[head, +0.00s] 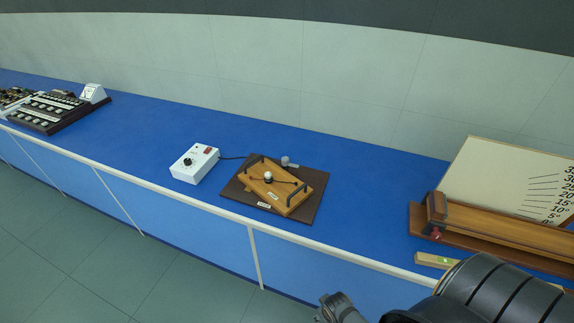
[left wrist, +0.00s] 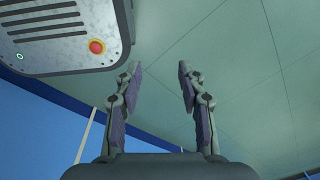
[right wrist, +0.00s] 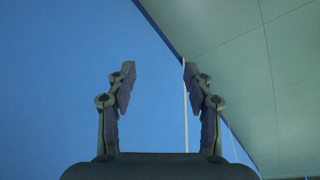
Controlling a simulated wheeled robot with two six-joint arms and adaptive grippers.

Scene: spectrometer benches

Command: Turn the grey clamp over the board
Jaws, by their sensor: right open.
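A wooden board (head: 278,193) lies on a dark brown base (head: 311,208) on the blue bench. It has dark brackets at two ends and a white-topped knob (head: 268,175) near its middle. A small grey piece (head: 287,161) at the back edge of the base looks like the grey clamp; its exact shape is too small to tell, and it appears beside the board. My right gripper (right wrist: 155,75) is open and empty in the right wrist view, with blue bench front beyond it. My left gripper (left wrist: 160,72) is open and empty, facing the floor. Both are apart from the board.
A white box with a dial (head: 194,163) stands left of the board, joined by a cable. An angle scale (head: 500,165) on a wooden stand is at right, with a small level (head: 436,261) in front. Dark instruments (head: 48,112) stand far left. Blue bench between is clear.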

